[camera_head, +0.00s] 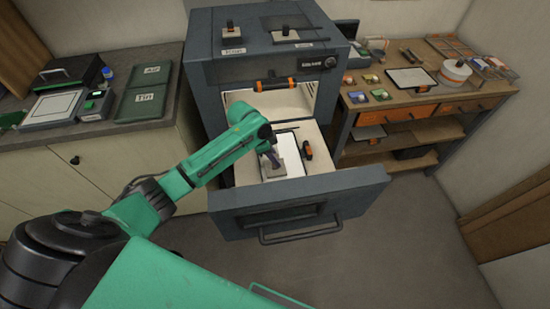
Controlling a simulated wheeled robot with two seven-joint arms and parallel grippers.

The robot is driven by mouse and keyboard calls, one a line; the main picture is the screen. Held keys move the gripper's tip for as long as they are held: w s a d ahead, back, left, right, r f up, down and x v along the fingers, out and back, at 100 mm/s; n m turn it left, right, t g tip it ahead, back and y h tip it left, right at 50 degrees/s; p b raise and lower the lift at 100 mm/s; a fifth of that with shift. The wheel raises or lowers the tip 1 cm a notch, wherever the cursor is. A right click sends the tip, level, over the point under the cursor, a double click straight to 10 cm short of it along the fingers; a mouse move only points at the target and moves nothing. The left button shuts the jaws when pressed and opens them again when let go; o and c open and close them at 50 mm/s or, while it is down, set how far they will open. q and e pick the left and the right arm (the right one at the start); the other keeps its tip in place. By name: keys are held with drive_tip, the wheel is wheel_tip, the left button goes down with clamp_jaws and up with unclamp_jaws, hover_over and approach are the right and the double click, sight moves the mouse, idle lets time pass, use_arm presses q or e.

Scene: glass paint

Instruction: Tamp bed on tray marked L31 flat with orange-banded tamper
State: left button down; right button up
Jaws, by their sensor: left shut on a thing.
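My left gripper (270,146) reaches into the pulled-out kiln drawer (245,175). It is shut on a tamper (273,170), whose flat grey foot is low over a white bed on a tray (291,147). I cannot tell whether the foot touches the bed. The tamper's shaft looks purplish, and no orange band shows on it. A small black and orange item (307,151) is at the right side of the tray. No L31 mark is readable; the arm and tamper hide part of the tray. My right gripper is out of view.
The grey kiln (262,50) stands behind the drawer, its orange-handled opening partly visible. The drawer's front panel and handle (300,231) jut forward. A left counter (160,60) holds a scale and green folders. A right workbench (470,90) holds paint pots and trays.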

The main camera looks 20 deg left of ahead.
use_arm(q)
drive_tip(key=shift+w, duration=0.1)
drive_tip(key=w+a+b, duration=0.2)
drive_tip(key=w, duration=0.1)
drive_tip(key=w+b, duration=0.1)
drive_tip(key=b, duration=0.1)
drive_tip(key=shift+w+a+f, duration=0.2)
drive_tip(key=shift+a+f, duration=0.05)
drive_tip(key=shift+a, duration=0.15)
drive_tip(key=shift+w+a+r+b, duration=0.1)
drive_tip(key=shift+w+a+b, duration=0.05)
drive_tip(key=shift+w+b, duration=0.15)
drive_tip(key=shift+w+a+r, duration=0.1)
drive_tip(key=shift+r, duration=0.1)
drive_tip(key=shift+f, duration=0.75)
drive_tip(key=shift+f+b, duration=0.35)
drive_tip(key=shift+b, duration=0.05)
